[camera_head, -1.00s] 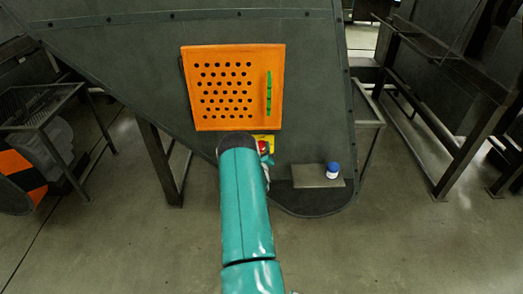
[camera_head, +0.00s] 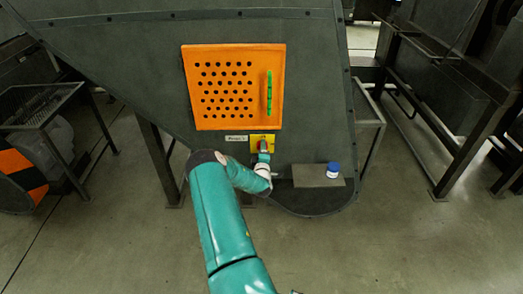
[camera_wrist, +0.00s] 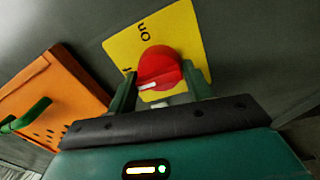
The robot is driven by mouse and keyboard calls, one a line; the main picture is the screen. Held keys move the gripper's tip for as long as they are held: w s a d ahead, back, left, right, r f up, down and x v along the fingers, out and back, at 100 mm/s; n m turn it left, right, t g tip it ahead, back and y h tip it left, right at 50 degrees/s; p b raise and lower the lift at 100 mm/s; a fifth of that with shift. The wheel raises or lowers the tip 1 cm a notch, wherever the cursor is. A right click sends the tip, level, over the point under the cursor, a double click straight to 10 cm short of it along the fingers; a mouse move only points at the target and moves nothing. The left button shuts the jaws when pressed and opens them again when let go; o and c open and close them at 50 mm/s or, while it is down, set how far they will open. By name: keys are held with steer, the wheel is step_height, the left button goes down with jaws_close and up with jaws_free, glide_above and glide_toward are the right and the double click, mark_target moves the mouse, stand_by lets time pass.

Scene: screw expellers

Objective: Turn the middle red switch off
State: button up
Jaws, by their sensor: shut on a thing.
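The red switch (camera_wrist: 158,64) is a round knob with a raised grip and a white pointer mark, on a yellow plate (camera_wrist: 119,48). The plate also shows in the head view (camera_head: 255,138), below the orange panel, with the red knob mostly hidden by my gripper (camera_head: 263,157). In the wrist view my gripper (camera_wrist: 159,71) has one dark green finger on each side of the knob and is shut on it. The word "on" shows upside down on the plate above the knob. The white mark points to the lower left; a second label is mostly hidden.
The orange perforated panel (camera_head: 220,88) with a green handle (camera_head: 269,93) is just above the switch. A small label (camera_head: 236,138) is left of the plate. A blue-capped white jar (camera_head: 333,171) stands on a grey shelf (camera_head: 310,177) to the right.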

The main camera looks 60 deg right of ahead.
steer(key=shift+a+f, duration=0.15)
steer(key=shift+f, duration=0.15)
steer(key=o, duration=0.9)
steer(key=shift+w, duration=0.1)
steer(key=shift+r, duration=0.1)
steer(key=v, duration=1.3)
steer(key=shift+s+a, duration=0.25)
steer(key=shift+s, duration=0.1)
